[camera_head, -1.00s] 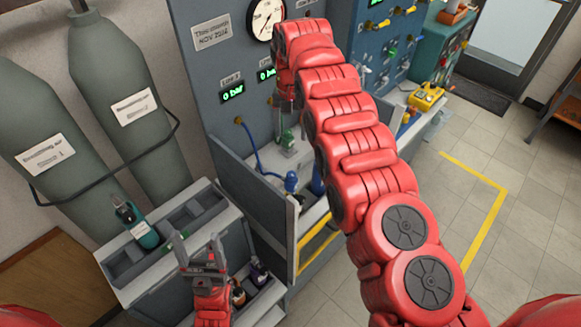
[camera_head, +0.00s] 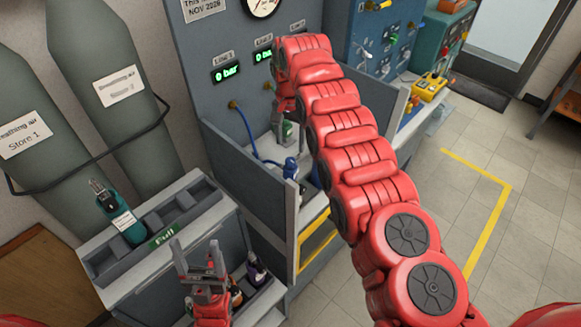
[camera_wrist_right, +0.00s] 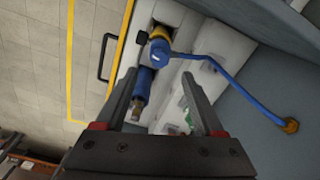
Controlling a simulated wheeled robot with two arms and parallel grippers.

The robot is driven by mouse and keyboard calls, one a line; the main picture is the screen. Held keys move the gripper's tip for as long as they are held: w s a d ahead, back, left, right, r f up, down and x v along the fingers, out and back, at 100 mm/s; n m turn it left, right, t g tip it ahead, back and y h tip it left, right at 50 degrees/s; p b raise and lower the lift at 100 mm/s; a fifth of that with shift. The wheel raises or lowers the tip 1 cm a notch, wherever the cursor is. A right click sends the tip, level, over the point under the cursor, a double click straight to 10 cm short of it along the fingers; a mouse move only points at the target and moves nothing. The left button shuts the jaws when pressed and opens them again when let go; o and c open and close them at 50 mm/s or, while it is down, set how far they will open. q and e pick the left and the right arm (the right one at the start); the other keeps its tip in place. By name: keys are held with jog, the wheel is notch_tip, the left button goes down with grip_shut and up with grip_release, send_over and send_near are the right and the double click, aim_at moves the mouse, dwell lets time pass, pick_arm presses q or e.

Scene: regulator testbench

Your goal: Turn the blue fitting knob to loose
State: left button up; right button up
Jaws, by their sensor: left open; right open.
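The blue fitting (camera_head: 290,168) stands upright on the bench behind the grey side panel, with a blue hose (camera_head: 247,135) running from it to a brass port on the wall. In the right wrist view the blue fitting (camera_wrist_right: 158,50) shows between and beyond the fingertips, with a blue cylinder (camera_wrist_right: 143,84) beside it. My right gripper (camera_wrist_right: 158,88) is open and empty, apart from the fitting; in the head view its arm mostly hides it. Which way the knob is turned cannot be told.
A trolley (camera_head: 120,292) with a teal bottle (camera_head: 125,226) and dark bottles stands at the lower left. Grey cylinders (camera_head: 92,70) stand behind it. The bench's side panel (camera_head: 248,166) rises beside the fitting. Open floor (camera_head: 440,200) lies to the right.

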aim_at(291, 159)
notch_tip(291, 159, down, 4)
jog(key=shift+r+p, duration=0.15)
jog(key=shift+p, duration=0.8)
jog(key=shift+a+f, duration=0.1)
jog(key=shift+f, duration=0.8)
jog(key=shift+f+b, duration=0.3)
jog(key=shift+f, duration=0.4)
jog(key=shift+c, duration=0.2)
